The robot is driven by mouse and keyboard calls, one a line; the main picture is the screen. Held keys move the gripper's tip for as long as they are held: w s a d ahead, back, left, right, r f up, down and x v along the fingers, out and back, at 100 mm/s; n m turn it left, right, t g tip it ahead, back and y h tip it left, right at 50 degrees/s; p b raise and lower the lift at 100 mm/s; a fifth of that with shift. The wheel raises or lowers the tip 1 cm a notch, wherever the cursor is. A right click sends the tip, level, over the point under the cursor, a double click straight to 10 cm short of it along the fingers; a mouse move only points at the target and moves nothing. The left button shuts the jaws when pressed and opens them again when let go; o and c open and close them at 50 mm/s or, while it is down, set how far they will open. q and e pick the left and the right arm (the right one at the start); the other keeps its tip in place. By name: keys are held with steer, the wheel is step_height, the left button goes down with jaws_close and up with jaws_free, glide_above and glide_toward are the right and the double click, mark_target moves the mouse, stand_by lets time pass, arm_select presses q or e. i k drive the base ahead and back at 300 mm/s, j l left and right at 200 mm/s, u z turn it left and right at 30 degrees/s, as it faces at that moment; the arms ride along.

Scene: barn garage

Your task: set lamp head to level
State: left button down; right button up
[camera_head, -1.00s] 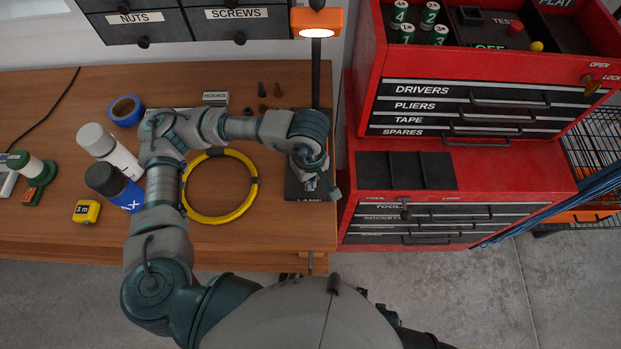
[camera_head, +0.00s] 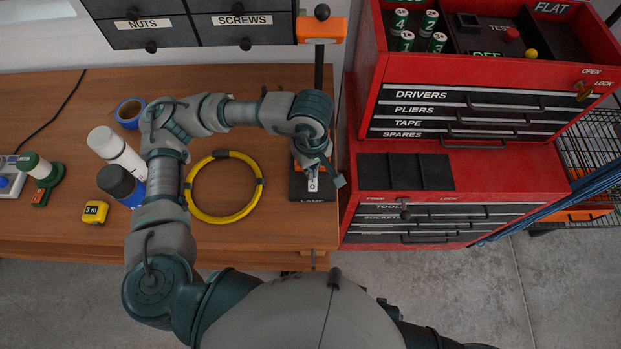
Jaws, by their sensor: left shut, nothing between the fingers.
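The lamp's orange head (camera_head: 321,27) sits atop a dark upright post, with a dark knob above it. The strip on its lower edge looks dull, not glowing. I cannot tell its exact tilt. The black lamp base (camera_head: 312,196) stands at the bench's right end, with a "LAMP" label and a small light plate marked "0". My left gripper (camera_head: 322,177) is shut and empty, pointing down just over this base. It hides part of the base, and my arm covers the lower post. The lamp head is well apart from the gripper. My right gripper does not show.
A red tool chest (camera_head: 470,165) stands close right of the lamp.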

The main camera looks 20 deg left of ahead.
mark_target(322, 28)
steer(key=k, duration=1.5)
